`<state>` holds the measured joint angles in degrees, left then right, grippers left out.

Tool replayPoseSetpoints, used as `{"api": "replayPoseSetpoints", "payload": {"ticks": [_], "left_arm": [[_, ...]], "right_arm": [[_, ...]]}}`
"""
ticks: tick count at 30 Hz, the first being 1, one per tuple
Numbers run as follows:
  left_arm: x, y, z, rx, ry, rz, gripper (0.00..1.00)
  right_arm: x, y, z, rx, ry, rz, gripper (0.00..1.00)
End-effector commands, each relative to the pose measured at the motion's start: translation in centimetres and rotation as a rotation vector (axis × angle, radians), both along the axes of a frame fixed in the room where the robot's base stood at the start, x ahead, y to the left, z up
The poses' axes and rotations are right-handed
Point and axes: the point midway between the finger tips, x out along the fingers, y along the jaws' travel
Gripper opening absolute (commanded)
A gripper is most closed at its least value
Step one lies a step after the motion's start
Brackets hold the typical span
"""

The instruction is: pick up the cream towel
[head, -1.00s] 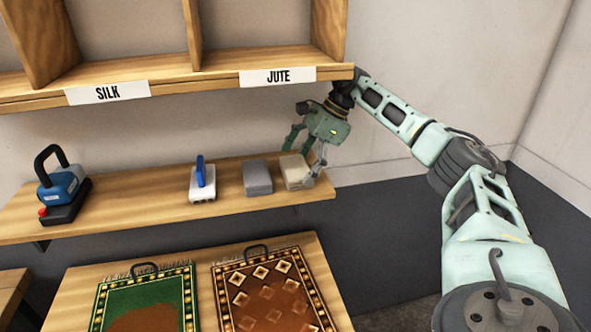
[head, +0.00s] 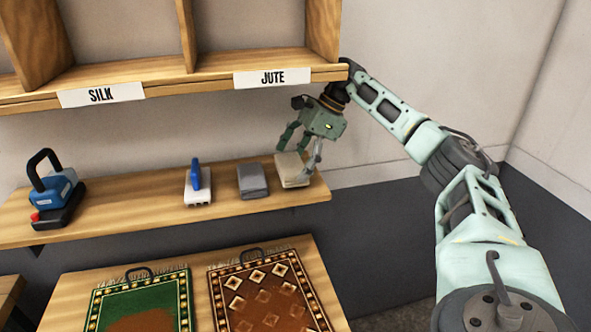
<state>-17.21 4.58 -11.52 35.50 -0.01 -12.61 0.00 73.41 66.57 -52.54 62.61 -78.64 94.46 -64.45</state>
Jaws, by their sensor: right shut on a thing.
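The cream towel (head: 291,171) is a small folded block at the right end of the lower wooden shelf. My right gripper (head: 297,159) is around it from above, with one finger at its left back side and the other at its right side. The gripper is shut on the towel. The towel looks slightly tilted; whether its underside is clear of the shelf I cannot tell. My left gripper is not in view.
A grey folded towel (head: 252,181) lies just left of the cream one. Further left are a blue-handled brush (head: 197,187) and a blue machine (head: 55,190). The upper shelf (head: 170,95), labelled SILK and JUTE, overhangs. Two rugs (head: 262,290) lie below.

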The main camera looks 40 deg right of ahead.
Motion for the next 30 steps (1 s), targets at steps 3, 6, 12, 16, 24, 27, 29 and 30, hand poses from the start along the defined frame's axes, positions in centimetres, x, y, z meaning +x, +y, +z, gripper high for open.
{"api": "replayPoseSetpoints", "payload": {"ticks": [3,6,12,16,24,27,29,30], "left_arm": [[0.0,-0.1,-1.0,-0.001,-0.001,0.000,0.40],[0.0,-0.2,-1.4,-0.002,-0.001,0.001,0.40],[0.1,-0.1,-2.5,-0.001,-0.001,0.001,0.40],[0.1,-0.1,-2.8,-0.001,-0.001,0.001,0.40],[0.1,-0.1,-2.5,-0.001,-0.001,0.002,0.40],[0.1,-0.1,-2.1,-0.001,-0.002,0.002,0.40],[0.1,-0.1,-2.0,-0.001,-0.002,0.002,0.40],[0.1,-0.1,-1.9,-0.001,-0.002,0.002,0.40]], "right_arm": [[0.2,0.1,1.7,0.001,-0.008,0.001,0.67],[-0.8,-1.6,1.7,0.001,-0.001,-0.006,0.67],[-3.0,-5.6,1.7,0.002,-0.001,-0.006,0.67],[-4.6,-8.6,1.8,0.003,-0.002,-0.007,0.67],[-7.4,-13.4,2.0,0.004,-0.001,-0.003,0.67],[-7.7,-14.3,2.1,0.002,-0.003,-0.002,0.67],[-8.0,-14.8,2.1,0.001,-0.002,-0.001,0.67],[-8.1,-15.0,2.0,0.000,-0.002,-0.001,0.67]]}}
